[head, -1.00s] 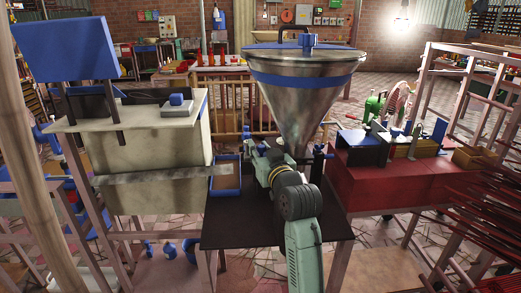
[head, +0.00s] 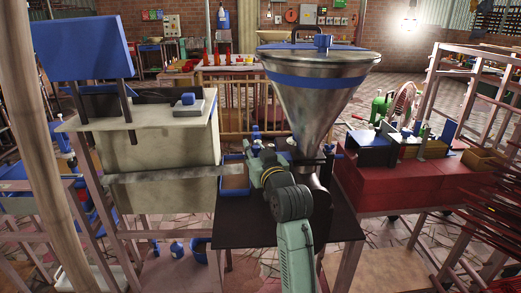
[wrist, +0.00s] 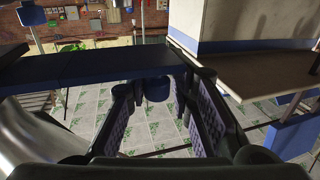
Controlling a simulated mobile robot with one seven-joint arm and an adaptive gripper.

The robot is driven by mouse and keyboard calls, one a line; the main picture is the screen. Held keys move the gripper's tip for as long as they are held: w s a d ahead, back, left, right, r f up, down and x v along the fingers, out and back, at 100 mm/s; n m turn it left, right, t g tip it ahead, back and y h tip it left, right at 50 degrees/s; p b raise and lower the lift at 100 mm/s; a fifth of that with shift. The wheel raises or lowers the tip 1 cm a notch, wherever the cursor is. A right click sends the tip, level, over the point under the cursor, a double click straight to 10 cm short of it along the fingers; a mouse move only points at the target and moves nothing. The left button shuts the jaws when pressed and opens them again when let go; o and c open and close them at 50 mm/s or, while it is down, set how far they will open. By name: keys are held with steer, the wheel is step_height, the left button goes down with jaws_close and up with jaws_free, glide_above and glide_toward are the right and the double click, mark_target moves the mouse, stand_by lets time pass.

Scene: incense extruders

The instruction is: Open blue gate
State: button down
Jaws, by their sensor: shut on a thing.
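The metal hopper (head: 318,105) with a blue band stands over the dark table (head: 235,225). Small blue fittings show near its lower outlet, one of them a blue knob (head: 256,133) just beyond my gripper (head: 262,158). In the wrist view my gripper (wrist: 158,92) has its two dark padded fingers on either side of a blue piece (wrist: 156,90), apparently the blue gate's handle, and is shut on it. My own arm hides much of the outlet in the head view, and I cannot tell how far the gate is open.
A blue tray (head: 235,178) sits left of my gripper, beside a beige cabinet (head: 165,150). A red bench (head: 390,180) with tools stands close on the right. A dark panel with a blue edge (wrist: 85,78) crosses the wrist view.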

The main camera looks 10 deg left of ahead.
steer(key=shift+d+f, duration=0.1)
steer(key=c, duration=1.5)
jaws_free()
steer(key=v, duration=1.2)
steer(key=shift+s, duration=0.1)
